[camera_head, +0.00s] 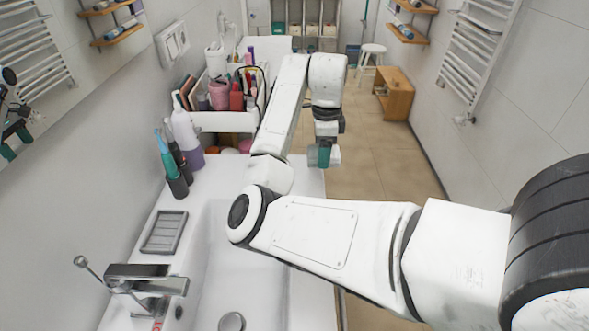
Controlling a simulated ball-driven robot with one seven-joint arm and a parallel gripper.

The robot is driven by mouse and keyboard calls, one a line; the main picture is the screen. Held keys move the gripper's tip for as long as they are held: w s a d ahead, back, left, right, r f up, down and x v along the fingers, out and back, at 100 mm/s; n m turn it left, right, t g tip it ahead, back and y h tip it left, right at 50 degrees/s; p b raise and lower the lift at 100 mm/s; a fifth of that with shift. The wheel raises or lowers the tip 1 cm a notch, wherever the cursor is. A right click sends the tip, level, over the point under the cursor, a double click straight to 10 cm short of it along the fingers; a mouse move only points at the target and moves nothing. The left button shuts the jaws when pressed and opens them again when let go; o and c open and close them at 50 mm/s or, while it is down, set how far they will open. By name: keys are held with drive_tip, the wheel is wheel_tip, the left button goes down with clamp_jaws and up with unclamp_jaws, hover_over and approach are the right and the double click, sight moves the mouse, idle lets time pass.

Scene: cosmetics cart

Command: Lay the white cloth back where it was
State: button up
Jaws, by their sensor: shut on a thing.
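My gripper (323,156) points down beyond the far right edge of the white sink counter, above the tan floor. Its teal fingers are shut on a small pale thing that looks like part of the white cloth (336,156). Only a little of it shows beside the fingers; its full shape is too small to tell. No other white cloth stands out on the counter.
The cosmetics cart (222,122), full of bottles and brushes, stands left of my gripper. Toothbrushes (168,155), bottles (185,135), a grey soap dish (164,232) and the faucet (145,280) line the counter's left. A wooden bench (393,95) and white stool (372,50) stand farther back.

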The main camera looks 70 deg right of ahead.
drive_tip(key=b, duration=0.1)
hover_over(297, 175)
drive_tip(key=f, duration=0.6)
drive_tip(key=shift+s+a+f, duration=0.15)
drive_tip(key=shift+s+f, duration=0.1)
drive_tip(key=shift+s, duration=0.1)
drive_tip(key=shift+w+f, duration=0.3)
drive_tip(key=shift+f, duration=0.15)
drive_tip(key=shift+f+p, duration=0.35)
drive_tip(key=shift+f, duration=1.3)
drive_tip(key=o, duration=0.9)
drive_tip(key=shift+o, duration=0.2)
wheel_tip(297, 175, up, 12)
drive_tip(key=b, duration=0.1)
drive_tip(key=shift+d, duration=0.2)
